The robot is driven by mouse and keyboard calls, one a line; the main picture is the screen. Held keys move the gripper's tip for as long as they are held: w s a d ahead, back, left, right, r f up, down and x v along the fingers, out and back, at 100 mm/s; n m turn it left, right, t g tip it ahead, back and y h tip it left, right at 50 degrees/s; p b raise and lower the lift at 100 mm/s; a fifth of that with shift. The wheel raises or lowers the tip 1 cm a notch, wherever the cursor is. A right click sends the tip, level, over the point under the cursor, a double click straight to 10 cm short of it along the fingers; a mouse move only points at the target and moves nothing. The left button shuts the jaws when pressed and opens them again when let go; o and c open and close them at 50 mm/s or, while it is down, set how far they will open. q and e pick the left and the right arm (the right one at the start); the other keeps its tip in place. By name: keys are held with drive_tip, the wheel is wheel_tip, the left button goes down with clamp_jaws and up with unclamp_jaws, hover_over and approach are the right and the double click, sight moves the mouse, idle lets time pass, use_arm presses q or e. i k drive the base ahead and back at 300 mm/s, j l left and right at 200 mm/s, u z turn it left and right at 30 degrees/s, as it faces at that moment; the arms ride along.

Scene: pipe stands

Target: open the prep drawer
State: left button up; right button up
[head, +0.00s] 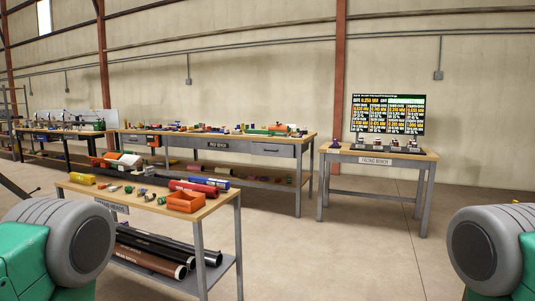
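The prep bench (312,136), with a wooden top and grey frame, stands along the back wall in the middle of the head view. Its sign (217,144) appears to read "PREP BENCH". A grey drawer front (272,149) sits under the top at the right of the sign and looks shut. Another front seems to be at the left end, partly hidden behind nearer items. Too small to tell the handles clearly. Only green and grey parts of my arms show in the lower corners; neither gripper is in view.
A facing bench (428,155) with a screen (388,114) stands at right. The floor (330,250) at centre right is clear.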

sight(281, 149)
drive_tip(key=i+z, duration=0.35)
drive_tip(key=i, duration=0.7)
drive_tip(key=i+z, duration=0.2)
drive_tip(key=i, duration=1.85)
drive_tip(key=i+u, duration=0.2)
drive_tip(key=i, duration=0.45)
drive_tip(key=i+u, duration=0.2)
drive_tip(key=i, duration=0.5)
drive_tip(key=i+l+u, duration=0.15)
drive_tip(key=i, duration=0.5)
